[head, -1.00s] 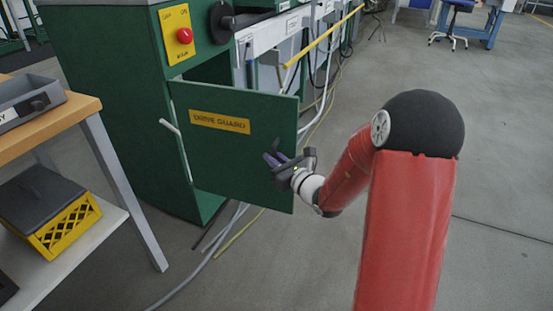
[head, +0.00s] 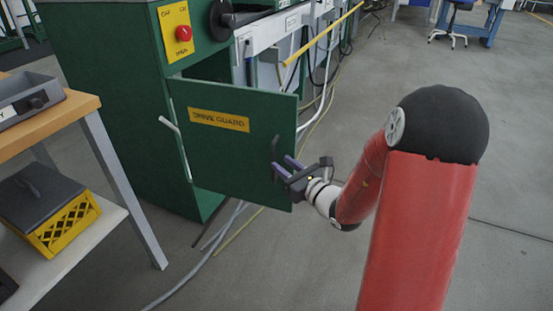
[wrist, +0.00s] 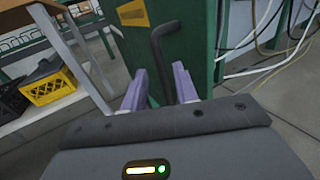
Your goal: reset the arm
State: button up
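My gripper (head: 281,164) is open, its two purple fingers pointing at the handle side of the green drive guard door (head: 225,165). The door stands swung out from the green press cabinet (head: 120,120). Its dark bent handle (head: 275,148) shows just beyond the fingertips. In the wrist view the handle (wrist: 158,48) appears in the gap between the two fingers, and nothing is clamped. Whether a finger touches the handle I cannot tell. My red arm reaches in from the right.
A wooden-topped bench (head: 75,112) with a grey tray (head: 28,100) and a yellow crate (head: 65,225) below stands at left. Cables (head: 215,250) run along the floor near the door. The floor at right (head: 520,150) is open.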

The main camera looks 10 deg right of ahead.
jog(key=shift+v, duration=1)
jog(key=s+a+r+n+g+y+p, duration=0.1)
jog(key=s+a+r+n+g+y, duration=0.4)
jog(key=s+a+n+g, duration=0.4)
jog(key=s+a+r+n+g+h+p, duration=0.1)
jog(key=s+a+n+g+h, duration=0.25)
jog(key=s+n, duration=0.7)
jog(key=s+d+r+n+t+h+p, duration=0.1)
jog(key=s+d+r+n+h, duration=0.1)
jog(key=d+n+h, duration=0.3)
jog(key=s+d+r+n+t+h, duration=0.1)
jog(key=s+d+r+n+h, duration=0.2)
jog(key=s+d+n+h, duration=0.1)
jog(key=d+n+h, duration=0.1)
jog(key=d+n, duration=0.1)
jog(key=d, duration=0.1)
jog(key=shift+s+r+p, duration=0.2)
jog(key=shift+p, duration=0.15)
jog(key=shift+d, duration=0.1)
